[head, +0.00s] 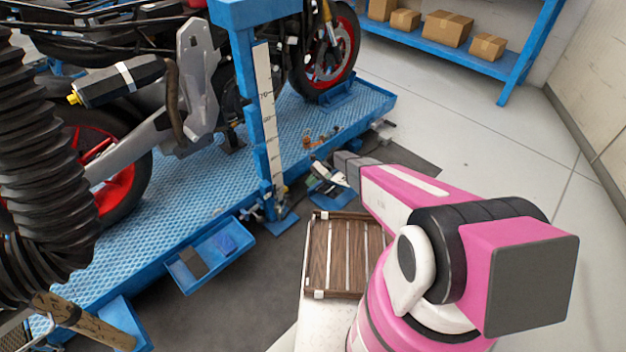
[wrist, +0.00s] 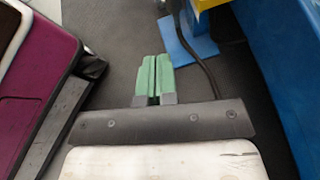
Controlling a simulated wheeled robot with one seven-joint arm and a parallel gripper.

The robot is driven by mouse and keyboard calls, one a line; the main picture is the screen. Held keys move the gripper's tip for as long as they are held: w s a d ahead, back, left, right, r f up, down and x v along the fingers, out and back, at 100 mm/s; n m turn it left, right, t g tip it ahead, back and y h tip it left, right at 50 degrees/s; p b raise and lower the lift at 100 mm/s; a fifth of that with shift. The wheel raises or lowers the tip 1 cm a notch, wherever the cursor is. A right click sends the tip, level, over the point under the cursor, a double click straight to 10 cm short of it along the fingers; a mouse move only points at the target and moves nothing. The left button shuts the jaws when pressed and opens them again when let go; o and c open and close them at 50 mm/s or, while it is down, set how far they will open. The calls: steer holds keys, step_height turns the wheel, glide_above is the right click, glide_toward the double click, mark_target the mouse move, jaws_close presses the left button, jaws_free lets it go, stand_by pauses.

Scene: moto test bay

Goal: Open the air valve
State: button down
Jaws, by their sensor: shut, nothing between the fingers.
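My gripper (head: 318,181) reaches down beside the foot of the blue post, at the right of the lift. In the wrist view its two green fingers (wrist: 153,78) are shut together with nothing between them. No part stands out clearly as the air valve. A small fitting (head: 281,193) sits low on the post, left of my gripper and apart from it, too small to make out. In the wrist view a yellow part (wrist: 205,4) is cut off by the top edge, with a dark hose (wrist: 203,68) running down from near it.
The blue lift platform (head: 215,165) carries a motorcycle (head: 185,85). A blue tray (head: 212,255) juts from its side. A blue shelf (head: 475,60) with cardboard boxes stands at the back. The floor at right is clear.

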mark_target(287, 197)
steer(key=s+a+f, duration=0.1)
steer(key=s+a, duration=0.4)
steer(key=a, duration=0.1)
steer(key=shift+s+a+f, duration=0.25)
steer(key=shift+a, duration=0.1)
steer(key=shift+r, duration=0.1)
steer(key=s+a+r+t+h, duration=0.2)
steer(key=s+t+h, duration=0.1)
steer(key=shift+s+a+r+t, duration=0.1)
steer(key=shift+a+r+t, duration=0.15)
steer(key=shift+r+t, duration=0.1)
steer(key=shift+s+a+r, duration=0.15)
steer(key=shift+s+a, duration=0.25)
steer(key=shift+a, duration=0.05)
stand_by(0.3)
